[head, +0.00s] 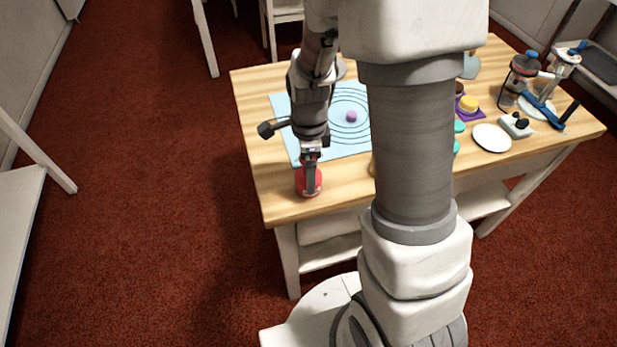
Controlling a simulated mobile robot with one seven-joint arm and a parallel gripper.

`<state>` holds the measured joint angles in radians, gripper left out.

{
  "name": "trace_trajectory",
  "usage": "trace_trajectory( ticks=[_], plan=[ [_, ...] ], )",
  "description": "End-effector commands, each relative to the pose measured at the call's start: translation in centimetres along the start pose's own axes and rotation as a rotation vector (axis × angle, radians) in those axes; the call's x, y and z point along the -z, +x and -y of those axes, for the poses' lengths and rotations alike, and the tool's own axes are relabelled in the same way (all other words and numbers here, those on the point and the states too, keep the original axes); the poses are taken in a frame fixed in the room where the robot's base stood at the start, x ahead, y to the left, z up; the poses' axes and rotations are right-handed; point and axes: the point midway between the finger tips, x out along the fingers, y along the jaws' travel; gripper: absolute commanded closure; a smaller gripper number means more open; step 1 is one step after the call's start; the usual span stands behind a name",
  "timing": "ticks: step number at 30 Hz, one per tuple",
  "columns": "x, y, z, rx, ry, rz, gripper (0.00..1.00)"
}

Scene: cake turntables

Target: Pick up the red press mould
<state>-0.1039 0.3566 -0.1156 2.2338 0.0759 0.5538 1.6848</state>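The red press mould (302,186) is a small round red thing near the front left corner of the wooden table (262,165). My gripper (311,188) points down right over it and hides its middle. Red shows on both sides of the gripper. I cannot tell whether the fingers touch the mould or whether they are open or shut. The mould appears to be at table level.
A light blue mat (282,112) with ring lines lies behind, with a purple ball (351,117) on it. A white plate (491,138), a bottle (519,80) and a blue-and-white stand (545,103) are at the right. My arm hides the table's middle.

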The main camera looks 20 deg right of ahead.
Motion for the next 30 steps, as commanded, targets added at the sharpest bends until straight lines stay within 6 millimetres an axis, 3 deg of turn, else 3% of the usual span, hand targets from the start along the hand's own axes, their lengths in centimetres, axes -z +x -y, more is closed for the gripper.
trace_trajectory(
  ticks=[2, 13, 23, 30],
  plan=[
    [0.0, 0.0, 0.0, 0.0, 0.0, 0.0, 0.23],
    [0.0, 0.0, 0.0, 0.0, 0.0, 0.0, 0.89],
    [0.0, -0.5, 0.1, 0.002, 0.0, 0.0, 0.89],
    [0.0, -3.7, 0.1, 0.004, -0.001, 0.001, 0.89]
  ],
)
